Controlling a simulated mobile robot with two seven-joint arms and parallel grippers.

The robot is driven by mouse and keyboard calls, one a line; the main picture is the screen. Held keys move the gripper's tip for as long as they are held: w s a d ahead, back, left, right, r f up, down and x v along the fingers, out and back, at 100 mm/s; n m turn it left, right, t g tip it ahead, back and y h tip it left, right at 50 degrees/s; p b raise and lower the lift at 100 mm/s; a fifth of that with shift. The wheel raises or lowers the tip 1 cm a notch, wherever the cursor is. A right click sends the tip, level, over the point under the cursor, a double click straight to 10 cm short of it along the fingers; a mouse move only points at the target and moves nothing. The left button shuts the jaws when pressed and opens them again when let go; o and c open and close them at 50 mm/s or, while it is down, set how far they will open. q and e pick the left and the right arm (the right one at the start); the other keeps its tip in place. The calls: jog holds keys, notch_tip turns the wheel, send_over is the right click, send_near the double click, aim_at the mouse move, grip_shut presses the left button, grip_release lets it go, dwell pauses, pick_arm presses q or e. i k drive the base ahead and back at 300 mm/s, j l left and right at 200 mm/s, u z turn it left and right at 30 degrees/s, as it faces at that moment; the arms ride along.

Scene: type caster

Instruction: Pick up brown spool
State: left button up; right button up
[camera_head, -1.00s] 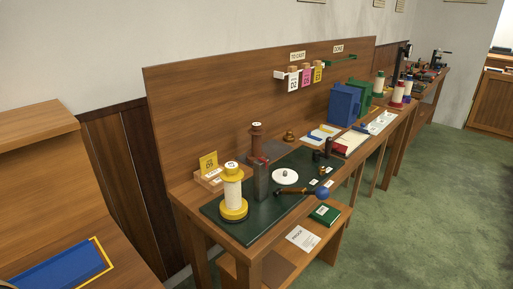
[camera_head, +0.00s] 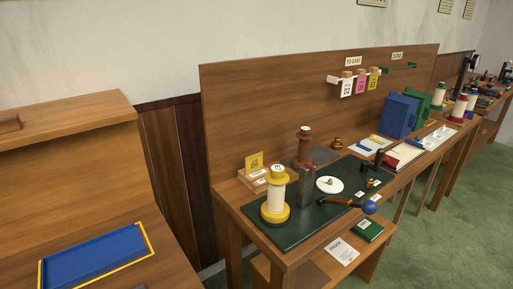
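A brown spool (camera_head: 304,146) stands upright towards the back of the long wooden workbench, behind a dark grey upright block (camera_head: 305,186) that hides its lower part. A yellow spool with a cream middle (camera_head: 275,197) stands upright on the dark green mat (camera_head: 290,236), to the left and nearer. Neither of my grippers shows in the head view.
A ball-ended lever (camera_head: 369,206) sticks out near the bench's front edge. A white disc (camera_head: 329,185) lies on the mat. Blue (camera_head: 400,117) and green boxes stand farther right. A blue tray with yellow edging (camera_head: 97,257) lies on the left table. Green floor is open at right.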

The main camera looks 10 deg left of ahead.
aim_at(305, 136)
jog(key=i+l+u, duration=0.15)
jog(key=l+u, duration=0.2)
jog(key=l, duration=0.15)
jog(key=i+l+u, duration=0.1)
jog(key=l+u, duration=0.2)
jog(key=l, duration=0.2)
jog(key=l+u, duration=0.3)
jog(key=l, duration=1.9)
jog(key=i, duration=0.1)
